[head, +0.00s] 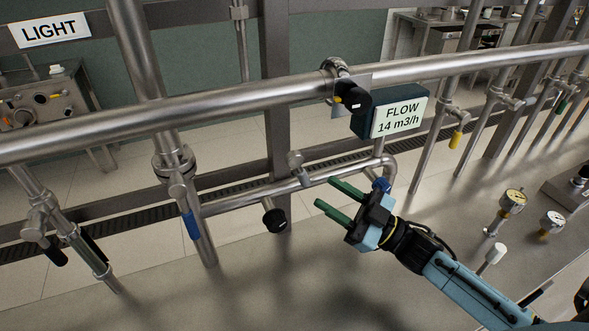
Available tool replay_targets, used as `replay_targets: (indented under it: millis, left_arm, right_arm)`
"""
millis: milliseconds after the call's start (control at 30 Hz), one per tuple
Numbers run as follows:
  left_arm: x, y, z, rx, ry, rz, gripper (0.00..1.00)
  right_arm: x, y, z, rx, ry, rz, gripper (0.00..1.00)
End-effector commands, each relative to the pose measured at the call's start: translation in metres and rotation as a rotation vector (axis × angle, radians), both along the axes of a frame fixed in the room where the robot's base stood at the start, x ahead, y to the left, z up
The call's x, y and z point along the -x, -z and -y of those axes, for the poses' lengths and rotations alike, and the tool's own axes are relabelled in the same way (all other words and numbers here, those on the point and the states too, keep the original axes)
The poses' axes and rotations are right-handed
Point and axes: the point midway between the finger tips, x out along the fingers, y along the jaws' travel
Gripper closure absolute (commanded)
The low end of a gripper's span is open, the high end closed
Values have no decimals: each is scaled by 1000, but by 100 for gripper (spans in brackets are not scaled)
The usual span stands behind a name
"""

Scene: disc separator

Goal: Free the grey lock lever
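A short grey lever-like piece (297,165) stands up from the lower horizontal pipe (245,201) near the middle of the head view. It may be the grey lock lever; I cannot tell for sure, nor how it is locked. My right gripper (325,192) comes in from the lower right. Its two green fingers are apart with nothing between them. The fingertips point left, to the right of and a little below the grey piece, and appear apart from it. My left gripper is out of view.
A black knob (275,220) sits below the lower pipe. Another black knob (356,98) is on the thick upper pipe (230,107), beside a FLOW 14 m3/h display (400,117). A blue-handled valve (191,224) hangs at left. Gauges (513,200) and a white-tipped lever (495,253) stand at right.

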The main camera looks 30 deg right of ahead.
Motion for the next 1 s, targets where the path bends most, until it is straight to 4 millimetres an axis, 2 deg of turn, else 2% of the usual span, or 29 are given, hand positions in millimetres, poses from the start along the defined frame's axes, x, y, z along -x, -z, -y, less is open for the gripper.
replay_targets:
  millis: [33, 200, 400, 600, 867, 1000]
  left_arm:
    - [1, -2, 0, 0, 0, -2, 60]
    - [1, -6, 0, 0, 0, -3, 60]
    - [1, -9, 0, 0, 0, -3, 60]
    - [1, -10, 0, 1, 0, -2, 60]
    - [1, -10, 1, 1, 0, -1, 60]
    - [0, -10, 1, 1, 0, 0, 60]
  right_arm:
    - [-9, -7, -7, -1, -1, 5, 60]
    - [-35, -20, -28, -1, 0, 3, 60]
    - [-57, -30, -45, -1, 1, 1, 60]
    - [-65, -33, -52, 1, 3, -1, 60]
    - [-65, -32, -52, 0, 2, -2, 60]
    - [-65, -33, -52, 0, 2, -2, 79]
